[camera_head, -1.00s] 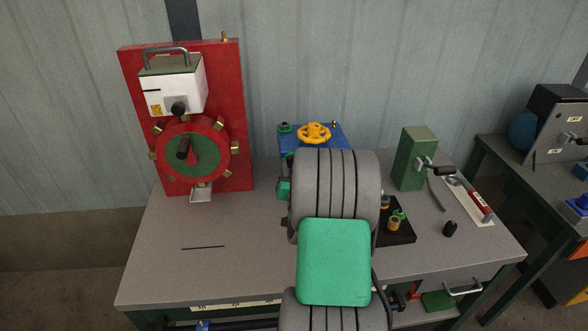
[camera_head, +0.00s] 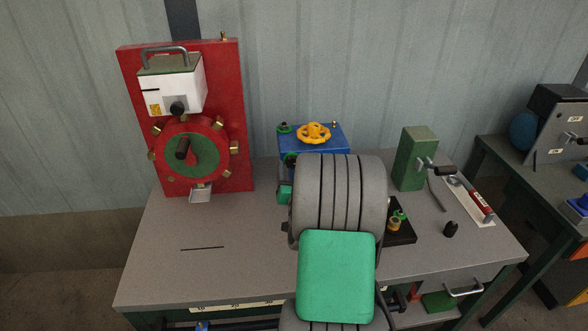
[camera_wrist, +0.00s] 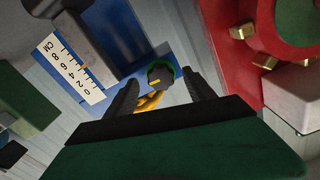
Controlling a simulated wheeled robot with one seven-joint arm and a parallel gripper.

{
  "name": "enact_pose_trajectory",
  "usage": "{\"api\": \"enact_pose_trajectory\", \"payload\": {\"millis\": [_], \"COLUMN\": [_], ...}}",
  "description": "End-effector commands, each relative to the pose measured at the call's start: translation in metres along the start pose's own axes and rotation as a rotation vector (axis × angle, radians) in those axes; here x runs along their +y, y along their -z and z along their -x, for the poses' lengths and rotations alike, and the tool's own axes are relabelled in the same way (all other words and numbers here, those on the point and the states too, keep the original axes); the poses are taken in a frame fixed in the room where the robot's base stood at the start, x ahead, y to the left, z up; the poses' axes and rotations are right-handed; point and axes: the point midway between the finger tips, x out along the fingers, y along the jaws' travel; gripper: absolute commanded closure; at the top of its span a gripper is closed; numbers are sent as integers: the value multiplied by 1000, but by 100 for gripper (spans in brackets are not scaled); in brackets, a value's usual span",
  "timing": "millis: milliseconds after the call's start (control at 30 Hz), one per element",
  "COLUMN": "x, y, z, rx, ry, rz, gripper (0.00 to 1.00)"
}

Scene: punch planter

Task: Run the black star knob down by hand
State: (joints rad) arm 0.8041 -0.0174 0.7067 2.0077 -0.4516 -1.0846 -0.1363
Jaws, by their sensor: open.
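A dark knob with a green ring and a yellow mark (camera_wrist: 161,74) sits on the blue fixture (camera_wrist: 122,38) in the wrist view. I take it for the black star knob, though its star shape is not clear. In the head view a small dark and green knob (camera_head: 284,128) is at the blue fixture's (camera_head: 335,136) back left corner, probably the same one. My gripper (camera_wrist: 163,88) is open; in the wrist view the knob appears between its fingertips, apart from both. In the head view my arm hides the fingers.
A yellow handwheel (camera_head: 314,133) stands on the blue fixture close to the knob. A red panel (camera_head: 225,90) rises at the left.

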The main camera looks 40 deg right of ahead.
Motion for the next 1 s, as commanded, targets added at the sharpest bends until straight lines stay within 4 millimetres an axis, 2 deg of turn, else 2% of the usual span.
{"api": "enact_pose_trajectory", "payload": {"millis": [100,300,433,767,867,1000], "x": [3,2,1,1,2,3], "y": [-3,-2,-2,-1,-2,-3], "z": [23,53,61,63,70,92], "rx": [3,3,0,0,1,4], "ry": [-3,-2,-1,0,-2,-3], "rz": [-1,0,0,0,-1,0], "gripper": [37,37,37,37,37,37]}}
